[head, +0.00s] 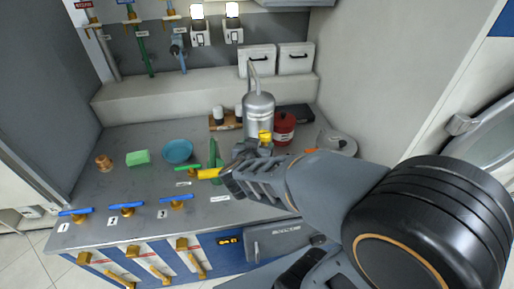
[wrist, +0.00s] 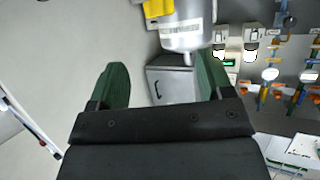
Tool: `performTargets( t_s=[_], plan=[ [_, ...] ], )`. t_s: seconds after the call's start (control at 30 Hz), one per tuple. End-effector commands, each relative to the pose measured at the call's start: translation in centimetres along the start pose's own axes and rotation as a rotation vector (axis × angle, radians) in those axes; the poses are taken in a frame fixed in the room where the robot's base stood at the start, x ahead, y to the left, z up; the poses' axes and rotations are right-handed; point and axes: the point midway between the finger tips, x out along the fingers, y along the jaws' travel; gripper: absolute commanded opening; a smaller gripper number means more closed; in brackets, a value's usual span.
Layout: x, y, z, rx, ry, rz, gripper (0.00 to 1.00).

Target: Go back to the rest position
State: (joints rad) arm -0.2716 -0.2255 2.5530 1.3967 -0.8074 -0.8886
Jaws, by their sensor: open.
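My gripper (head: 228,160) is over the middle of the worktop in the head view, in front of the metal canister. In the wrist view my gripper (wrist: 163,75) shows two dark green fingers spread wide apart with nothing held between them. The silver canister (head: 259,115), with a thin spout, stands on the worktop. It also appears beyond the fingers at the top of the wrist view (wrist: 186,30). My forearm hides part of the right side of the worktop.
A green block (head: 138,158), a blue bowl (head: 178,151) and a brass-coloured piece (head: 104,163) sit on the left of the worktop (head: 105,205). A red pot (head: 284,128) stands right of the canister. Blue-handled valves (head: 127,207) line the front edge. White bins (head: 296,58) stand behind.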

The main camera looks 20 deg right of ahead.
Motion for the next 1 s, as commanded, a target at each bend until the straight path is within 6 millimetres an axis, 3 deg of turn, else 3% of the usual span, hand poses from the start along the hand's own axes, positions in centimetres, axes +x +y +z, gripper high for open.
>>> performTargets(
  t_s=[0.33, 0.5, 0.6, 0.7, 0.87, 1.0],
  plan=[
    [0.0, -0.7, 0.4, 0.053, -0.025, -0.036, 0.73],
    [-1.1, -5.6, 2.3, 0.095, -0.158, -0.311, 0.73],
    [-3.4, -8.7, 3.6, 0.066, -0.294, -0.525, 0.73],
    [-6.2, -9.7, 5.0, -0.014, -0.454, -0.675, 0.73],
    [-9.5, -7.0, 6.9, -0.207, -0.694, -0.722, 0.73],
    [-10.8, -2.3, 7.2, -0.367, -0.828, -0.617, 0.73]
  ],
)
